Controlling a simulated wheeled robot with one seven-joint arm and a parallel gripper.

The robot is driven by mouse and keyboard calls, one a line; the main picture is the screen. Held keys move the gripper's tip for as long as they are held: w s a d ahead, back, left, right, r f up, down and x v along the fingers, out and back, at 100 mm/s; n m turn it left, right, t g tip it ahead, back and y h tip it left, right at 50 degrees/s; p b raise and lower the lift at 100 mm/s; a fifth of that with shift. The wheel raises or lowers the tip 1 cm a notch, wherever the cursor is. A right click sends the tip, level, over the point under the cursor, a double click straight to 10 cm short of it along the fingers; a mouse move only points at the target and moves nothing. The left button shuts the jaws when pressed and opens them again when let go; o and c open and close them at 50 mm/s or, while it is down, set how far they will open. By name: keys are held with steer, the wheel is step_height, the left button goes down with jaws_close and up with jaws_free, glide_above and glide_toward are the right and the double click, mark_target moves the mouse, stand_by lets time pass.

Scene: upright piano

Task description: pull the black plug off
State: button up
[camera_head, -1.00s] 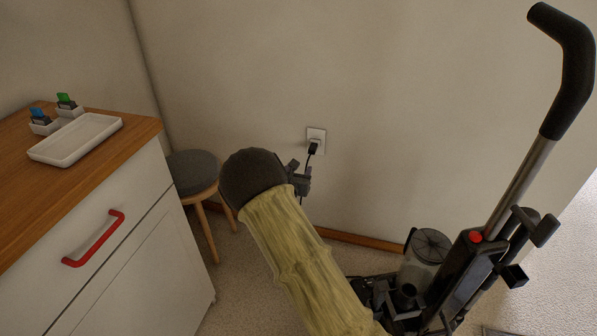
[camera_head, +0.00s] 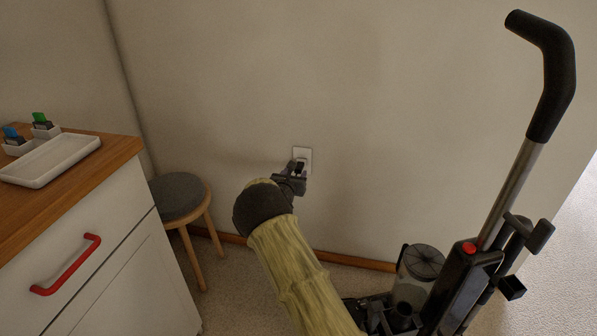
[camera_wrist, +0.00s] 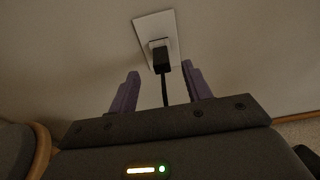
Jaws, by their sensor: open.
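The black plug (camera_wrist: 161,62) sits in a white wall socket (camera_wrist: 145,27) in the wrist view, with its black cord hanging straight down. My gripper (camera_wrist: 161,80) is open, its two purple-grey fingers on either side of the cord, with the tips roughly level with the plug's lower part. I cannot tell whether a finger touches the plug. In the head view my gripper (camera_head: 298,174) is in front of the socket plate (camera_head: 303,154). The plug (camera_head: 299,168) is partly hidden there by my gripper.
A grey round stool (camera_head: 178,196) stands left of my arm. A white cabinet with a wooden top (camera_head: 115,157) and a red handle (camera_head: 66,265) is at the left. An upright vacuum cleaner (camera_head: 468,262) stands at the right. The wall around the socket is clear.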

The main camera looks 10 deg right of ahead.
mark_target(299, 166)
steer(key=shift+b+x, duration=0.65)
steer(key=shift+x, duration=2.5)
steer(key=shift+c, duration=0.2)
jaws_close()
